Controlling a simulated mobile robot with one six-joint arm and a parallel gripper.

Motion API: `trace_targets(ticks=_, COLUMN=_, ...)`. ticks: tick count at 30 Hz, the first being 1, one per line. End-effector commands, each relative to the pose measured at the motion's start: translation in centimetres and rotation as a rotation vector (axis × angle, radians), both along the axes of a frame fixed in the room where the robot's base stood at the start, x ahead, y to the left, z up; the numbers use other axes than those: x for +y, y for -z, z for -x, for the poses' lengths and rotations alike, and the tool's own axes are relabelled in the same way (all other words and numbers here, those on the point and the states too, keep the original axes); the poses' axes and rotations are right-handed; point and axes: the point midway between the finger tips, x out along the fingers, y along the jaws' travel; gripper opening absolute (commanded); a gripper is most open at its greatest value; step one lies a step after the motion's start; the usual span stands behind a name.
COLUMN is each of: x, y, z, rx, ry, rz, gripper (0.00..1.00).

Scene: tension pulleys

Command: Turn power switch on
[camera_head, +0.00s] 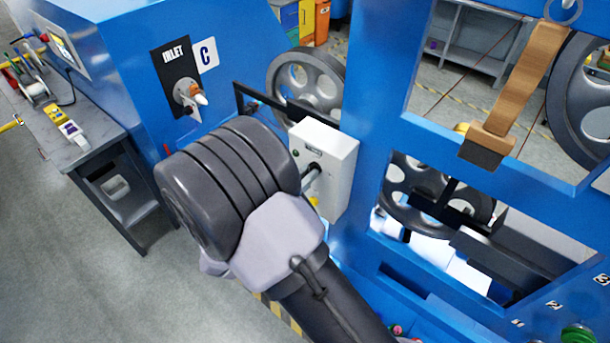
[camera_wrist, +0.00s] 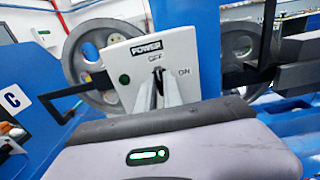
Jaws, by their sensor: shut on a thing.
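The power switch box (camera_head: 338,152) is a white box on the blue machine frame, just beyond my arm's wrist in the head view. In the wrist view the box (camera_wrist: 128,75) carries a POWER label, OFF and ON marks and a dark green round light (camera_wrist: 124,79). A dark switch lever (camera_wrist: 159,72) shows at the OFF mark, between the fingers. My gripper (camera_wrist: 160,84) reaches the box face with its fingers shut on the lever. In the head view the gripper (camera_head: 314,170) is partly hidden behind my wrist, and the lever is hidden.
Spoked grey pulleys (camera_head: 306,84) stand behind the box. An INLET panel (camera_head: 176,80) with a knob is at the left, marked C. A grey workbench (camera_head: 85,140) stands far left, with open floor before it. Blue frame beams (camera_head: 385,130) are close on the right.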

Motion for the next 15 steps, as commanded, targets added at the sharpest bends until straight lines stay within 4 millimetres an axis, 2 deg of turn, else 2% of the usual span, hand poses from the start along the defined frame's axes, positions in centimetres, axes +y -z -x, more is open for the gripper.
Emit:
trace_targets(ticks=8, x=-0.02, y=0.2, z=0.03, rx=-0.052, ry=0.0, rz=-0.066, gripper=0.0)
trace_targets(ticks=15, x=-0.07, y=0.37, z=0.07, rx=-0.169, ry=0.0, rz=-0.217, gripper=0.0)
